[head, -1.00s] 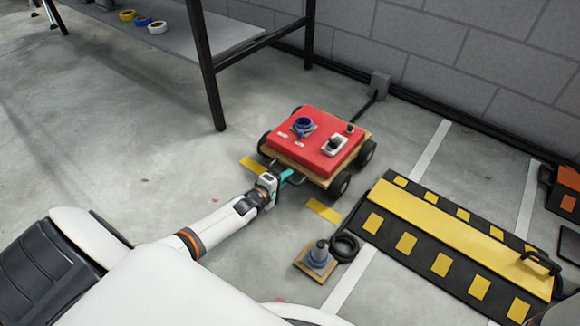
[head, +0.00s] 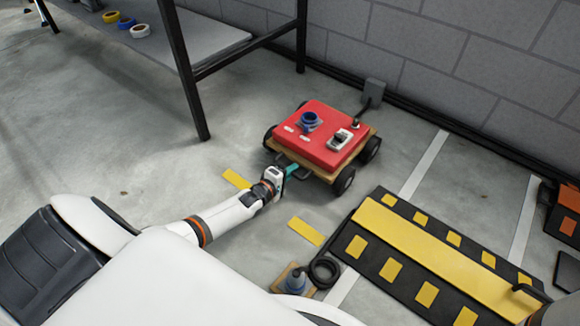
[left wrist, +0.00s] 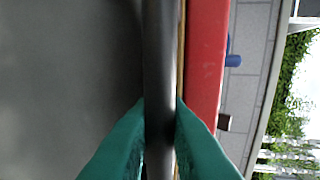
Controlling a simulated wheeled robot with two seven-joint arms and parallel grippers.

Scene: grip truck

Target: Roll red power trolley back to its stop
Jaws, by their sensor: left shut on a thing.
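The red power trolley (head: 318,138) stands on the concrete floor near the block wall, with a wooden base, black wheels, a blue socket and a grey-white fitting on top. My left gripper (head: 290,171) is at its near side, shut on the dark handle bar. In the left wrist view the green fingertips (left wrist: 160,135) close on both sides of the dark bar (left wrist: 159,60), with the red body (left wrist: 205,60) beside it. Two yellow floor marks (head: 237,178) (head: 305,231) lie nearer than the trolley. My right gripper is not in view.
A grey wall box (head: 374,89) with a cable is behind the trolley. A black-and-yellow ramp (head: 430,255) lies at right. A blue plug on a wooden board (head: 294,279) is at the front. A table leg (head: 183,70) stands at left.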

